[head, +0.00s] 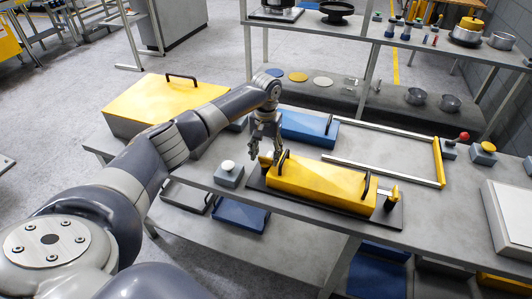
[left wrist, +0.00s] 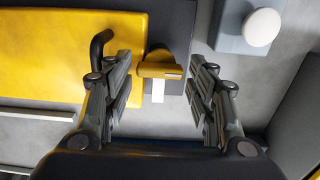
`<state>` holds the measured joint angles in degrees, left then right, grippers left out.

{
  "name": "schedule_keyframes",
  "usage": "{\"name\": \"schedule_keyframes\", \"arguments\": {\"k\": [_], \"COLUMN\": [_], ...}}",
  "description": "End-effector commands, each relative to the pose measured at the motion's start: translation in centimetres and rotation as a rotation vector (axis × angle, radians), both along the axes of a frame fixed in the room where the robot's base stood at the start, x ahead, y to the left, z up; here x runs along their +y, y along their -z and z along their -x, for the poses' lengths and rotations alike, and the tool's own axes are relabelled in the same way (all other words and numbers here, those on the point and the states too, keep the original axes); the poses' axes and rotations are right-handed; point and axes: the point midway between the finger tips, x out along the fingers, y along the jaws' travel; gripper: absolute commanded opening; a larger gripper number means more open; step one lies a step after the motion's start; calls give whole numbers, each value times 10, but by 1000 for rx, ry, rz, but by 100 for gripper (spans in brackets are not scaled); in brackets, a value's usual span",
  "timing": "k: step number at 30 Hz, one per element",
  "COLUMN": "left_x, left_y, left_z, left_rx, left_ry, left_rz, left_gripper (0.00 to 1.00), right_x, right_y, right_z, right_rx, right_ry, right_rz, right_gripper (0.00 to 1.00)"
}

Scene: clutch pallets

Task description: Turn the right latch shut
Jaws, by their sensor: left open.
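A long yellow cover (head: 322,183) with two black handles sits on a dark base plate (head: 330,208) on the table. Another yellow latch (head: 265,161) stands at the left end. My left gripper (head: 268,150) points down over this left-end latch. In the left wrist view the gripper (left wrist: 160,78) is open, with the yellow latch (left wrist: 162,67) showing between its fingers. I cannot tell whether the fingers touch it. My right gripper is not in view.
A grey block with a white knob (head: 228,167) stands left of the plate. A blue cover (head: 305,127) lies behind the yellow cover. A metal frame with a yellow bar (head: 438,162) lies to the right. A larger yellow cover (head: 160,100) is at the far left.

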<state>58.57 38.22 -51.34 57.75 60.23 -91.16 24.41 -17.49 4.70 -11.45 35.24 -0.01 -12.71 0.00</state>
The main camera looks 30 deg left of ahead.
Motion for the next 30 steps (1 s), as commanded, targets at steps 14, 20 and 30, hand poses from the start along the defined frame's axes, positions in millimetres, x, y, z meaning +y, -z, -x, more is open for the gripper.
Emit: {"name": "schedule_keyframes", "arguments": {"k": [14,20,30], "left_x": [0,0,0], "left_y": [9,9,7], "left_z": [0,0,0], "left_rx": [-1,-1,1], "left_ry": [0,1,73], "left_rz": [0,0,0], "left_gripper": [36,19,19], "right_x": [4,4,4], "right_y": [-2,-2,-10], "right_z": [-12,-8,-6], "right_rx": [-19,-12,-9], "right_ry": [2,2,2], "right_rz": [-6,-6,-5], "right_gripper": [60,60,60]}}
